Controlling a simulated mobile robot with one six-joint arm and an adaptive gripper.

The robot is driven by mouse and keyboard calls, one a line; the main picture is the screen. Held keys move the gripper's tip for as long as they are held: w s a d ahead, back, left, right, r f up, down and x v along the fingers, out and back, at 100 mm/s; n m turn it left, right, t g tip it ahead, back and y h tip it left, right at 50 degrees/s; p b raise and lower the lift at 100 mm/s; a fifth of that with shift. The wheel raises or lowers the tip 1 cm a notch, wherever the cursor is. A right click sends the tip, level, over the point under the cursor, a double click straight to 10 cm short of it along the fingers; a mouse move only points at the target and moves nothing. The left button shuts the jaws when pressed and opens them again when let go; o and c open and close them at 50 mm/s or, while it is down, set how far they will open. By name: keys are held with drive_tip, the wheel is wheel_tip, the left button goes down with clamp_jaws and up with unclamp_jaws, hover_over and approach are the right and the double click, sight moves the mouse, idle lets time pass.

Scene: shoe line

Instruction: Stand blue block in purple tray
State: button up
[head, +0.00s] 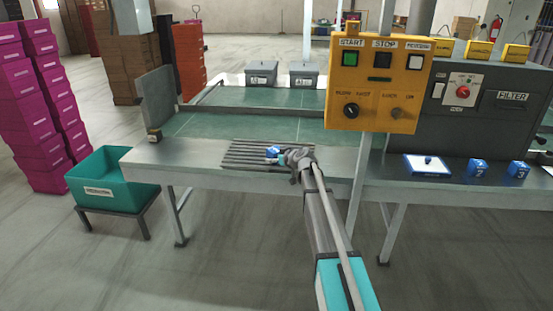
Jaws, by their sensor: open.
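A small blue block (272,151) with a light marking is at the dark slatted rack (240,163) on the grey bench. My gripper (283,158) is right beside this block, at the rack's right part. Its jaws are open, but they are small in the picture, and I cannot tell whether the block is between them. Two more blue blocks, one (477,168) and another (517,170) with light markings, stand on the bench at the right. I cannot make out a purple tray in this view.
A white panel with blue edges (427,166) lies on the right bench. A yellow control box (376,78) on a post stands right of my arm. A teal bin (110,180) is at the left, near stacked magenta boxes (38,110). Grey lidded boxes (303,77) stand behind the green belt.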

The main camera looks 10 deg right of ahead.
drive_tip(key=shift+r, duration=0.2)
drive_tip(key=p+v, duration=0.5)
drive_tip(key=v, duration=0.7)
drive_tip(key=shift+f, duration=0.15)
idle(0.5)
drive_tip(key=s+a+f+m+g+h, duration=0.1)
drive_tip(key=s+a+f+g, duration=0.2)
drive_tip(key=s, duration=0.5)
drive_tip(key=s+a+f+m+g+h, duration=0.1)
drive_tip(key=s+a+f+g, duration=0.25)
drive_tip(key=s, duration=0.45)
drive_tip(key=s+a+f+m+g+h, duration=0.1)
drive_tip(key=s+a+f+g, duration=0.25)
drive_tip(key=s, duration=0.45)
drive_tip(key=s+d+f+m+g+h, duration=0.1)
drive_tip(key=s+d+m+g+h, duration=0.1)
drive_tip(key=s, duration=0.7)
drive_tip(key=shift+s+d+f+h, duration=0.25)
drive_tip(key=shift+s+h, duration=0.15)
drive_tip(key=shift+h, duration=0.1)
